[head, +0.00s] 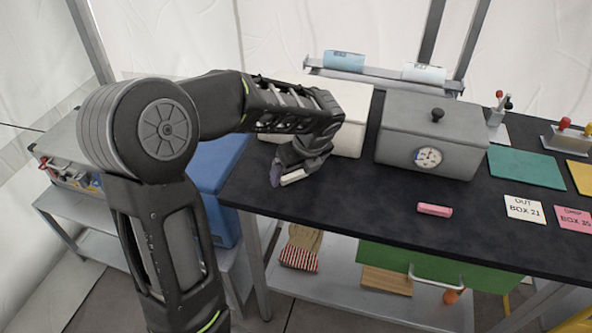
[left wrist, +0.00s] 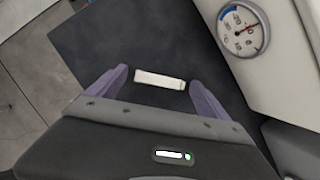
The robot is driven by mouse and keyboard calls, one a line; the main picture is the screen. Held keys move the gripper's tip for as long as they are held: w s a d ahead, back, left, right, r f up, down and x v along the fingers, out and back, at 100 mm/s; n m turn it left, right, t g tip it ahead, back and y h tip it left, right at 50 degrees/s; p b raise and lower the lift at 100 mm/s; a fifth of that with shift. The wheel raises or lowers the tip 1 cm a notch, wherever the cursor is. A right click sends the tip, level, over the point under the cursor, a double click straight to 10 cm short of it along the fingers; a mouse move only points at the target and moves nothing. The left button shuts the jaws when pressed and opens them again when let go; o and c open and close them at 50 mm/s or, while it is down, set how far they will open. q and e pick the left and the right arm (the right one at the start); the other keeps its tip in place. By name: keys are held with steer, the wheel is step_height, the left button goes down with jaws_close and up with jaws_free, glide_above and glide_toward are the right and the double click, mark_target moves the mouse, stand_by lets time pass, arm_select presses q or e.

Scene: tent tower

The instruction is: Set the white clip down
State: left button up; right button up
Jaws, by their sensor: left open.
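The white clip (head: 293,177) is at the left end of the dark table (head: 385,215), in front of the white box. In the left wrist view the clip (left wrist: 159,79) lies between the two purple fingers, with a visible gap on each side. It appears to rest on the dark tabletop. My left gripper (head: 286,178) is open around the clip, low over the table near its left edge. The gripper (left wrist: 158,84) points down at the table. My right gripper is not in view.
The white box (head: 350,104) stands right behind my left gripper; a dial box (left wrist: 241,29) is close at right in the wrist view. A grey box (head: 425,150) and pink clip (head: 434,210) are further right, near a white card (head: 524,208). Table front is mostly clear.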

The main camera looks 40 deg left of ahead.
arm_select(q)
steer(key=v, duration=1.2)
